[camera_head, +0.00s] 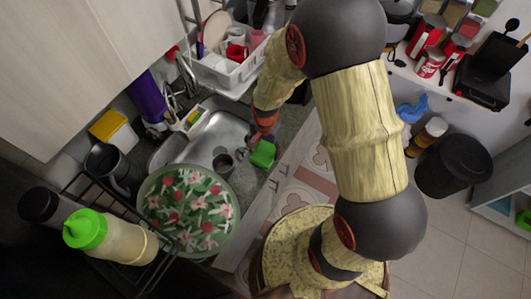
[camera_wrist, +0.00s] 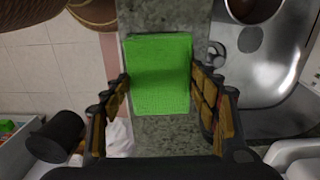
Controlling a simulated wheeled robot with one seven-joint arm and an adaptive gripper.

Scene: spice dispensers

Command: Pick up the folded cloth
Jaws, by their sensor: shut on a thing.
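The folded cloth (camera_head: 263,154) is bright green and lies at the counter's front edge, right of the sink, in the head view. In the wrist view the cloth (camera_wrist: 160,75) is a neat textured rectangle over the grey stone counter. My gripper (camera_head: 262,140) is at the cloth, coming from above and behind it. In the wrist view my gripper (camera_wrist: 168,105) has one finger on each side of the cloth and is shut on it. I cannot tell whether the cloth is touching the counter or slightly raised.
The metal sink (camera_head: 215,137) with a dark mug (camera_head: 223,163) is left of the cloth. A round floral tray (camera_head: 188,210) stands nearer. A white dish rack (camera_head: 225,70) is behind. The counter's front edge (camera_wrist: 115,60) runs close beside the cloth.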

